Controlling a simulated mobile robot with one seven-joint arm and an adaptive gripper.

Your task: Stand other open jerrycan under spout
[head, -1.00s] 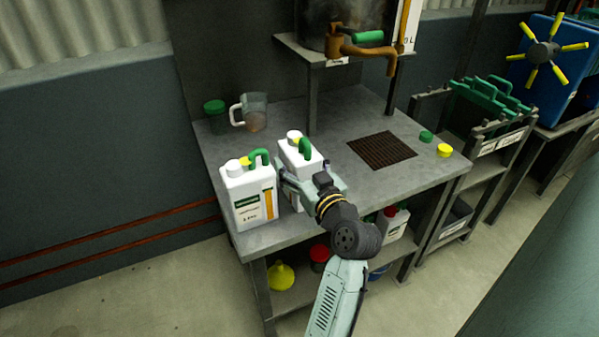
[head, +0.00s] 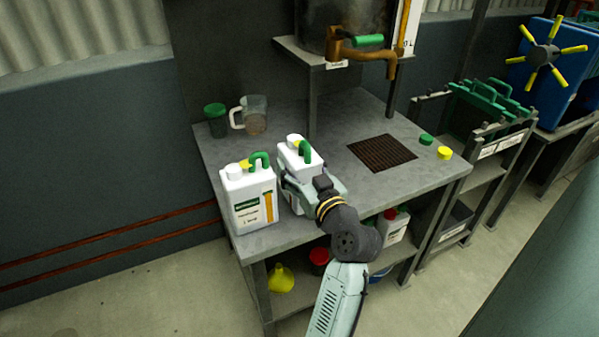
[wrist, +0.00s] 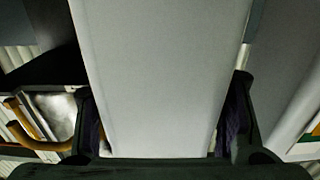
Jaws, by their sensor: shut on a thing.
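Two white jerrycans with green handles stand close together at the left of the bench. The left jerrycan (head: 238,205) has a label and an orange level strip on its front. My gripper (head: 308,190) is shut on the right jerrycan (head: 294,160), across its body. In the wrist view this jerrycan (wrist: 160,75) fills the middle between the fingers. My gripper hides its lower part, so I cannot tell whether it touches the bench. The brown spout (head: 392,68) with a green-handled tap hangs over the dark grate (head: 382,153), to the right and behind.
A green cap (head: 426,139) and a yellow cap (head: 445,153) lie right of the grate. A clear jug (head: 253,115) and a green-lidded jar (head: 216,120) stand at the back left. A stand leg (head: 312,105) rises behind the held jerrycan. The bench between jerrycan and grate is clear.

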